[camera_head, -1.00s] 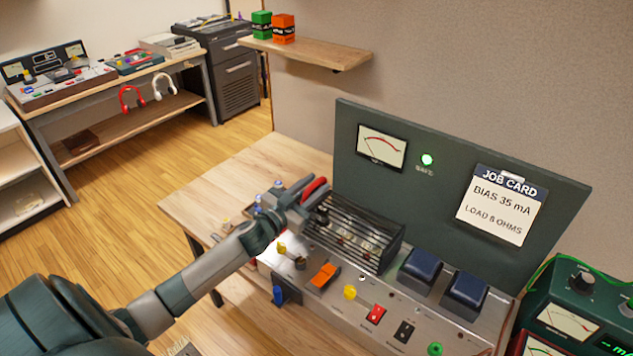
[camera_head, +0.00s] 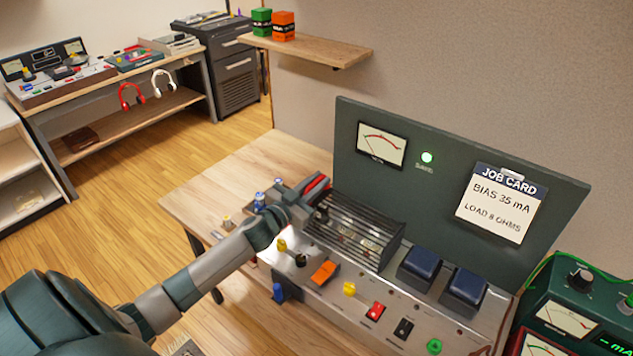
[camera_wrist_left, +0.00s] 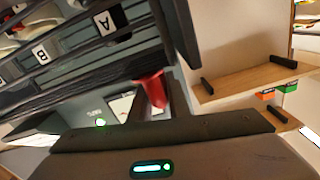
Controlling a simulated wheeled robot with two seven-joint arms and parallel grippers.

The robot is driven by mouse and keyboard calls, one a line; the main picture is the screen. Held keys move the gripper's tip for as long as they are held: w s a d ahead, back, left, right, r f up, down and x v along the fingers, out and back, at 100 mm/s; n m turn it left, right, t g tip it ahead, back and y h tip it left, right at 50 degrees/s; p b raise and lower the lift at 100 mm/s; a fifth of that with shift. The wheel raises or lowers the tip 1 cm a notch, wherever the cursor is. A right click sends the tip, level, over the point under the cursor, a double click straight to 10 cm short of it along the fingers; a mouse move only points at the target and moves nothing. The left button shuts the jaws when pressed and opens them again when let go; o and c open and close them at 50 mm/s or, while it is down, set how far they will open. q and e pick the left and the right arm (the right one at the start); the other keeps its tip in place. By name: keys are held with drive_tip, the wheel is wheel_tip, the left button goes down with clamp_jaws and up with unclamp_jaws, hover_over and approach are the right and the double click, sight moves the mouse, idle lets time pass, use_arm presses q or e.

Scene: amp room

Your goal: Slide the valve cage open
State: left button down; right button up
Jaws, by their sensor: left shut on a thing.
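The valve cage (camera_head: 357,234) is a dark slatted cage on top of the amp chassis, with valves showing through its bars. Its slats also show in the left wrist view (camera_wrist_left: 75,65), with labels A and B behind them. My left gripper (camera_head: 311,197) is at the cage's left end, shut on the red handle (camera_head: 317,185). The red handle shows between the fingers in the left wrist view (camera_wrist_left: 150,90). The fingers partly hide the handle and the cage's left end. My right gripper is not in view.
The amp chassis (camera_head: 335,290) carries an orange switch (camera_head: 323,272), coloured terminals and two dark blue transformers (camera_head: 420,264) right of the cage. A dark panel (camera_head: 440,150) with a meter, a green lamp and a job card (camera_head: 502,203) stands behind. Bare bench (camera_head: 235,180) lies to the left.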

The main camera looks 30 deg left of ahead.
sight(358, 214)
use_arm(q)
drive_tip(key=d, duration=0.4)
drive_tip(key=d+p, duration=0.1)
drive_tip(key=d, duration=0.4)
drive_tip(key=s+d+p, duration=0.1)
drive_tip(key=d, duration=0.3)
drive_tip(key=shift+d+r, duration=0.1)
drive_tip(key=shift+d, duration=0.25)
drive_tip(key=s+d, duration=0.1)
drive_tip(key=d, duration=1.3)
drive_tip(key=shift+b, duration=0.3)
drive_tip(key=shift+s, duration=0.1)
drive_tip(key=c, duration=1.7)
unclamp_jaws()
drive_tip(key=shift+s, duration=0.15)
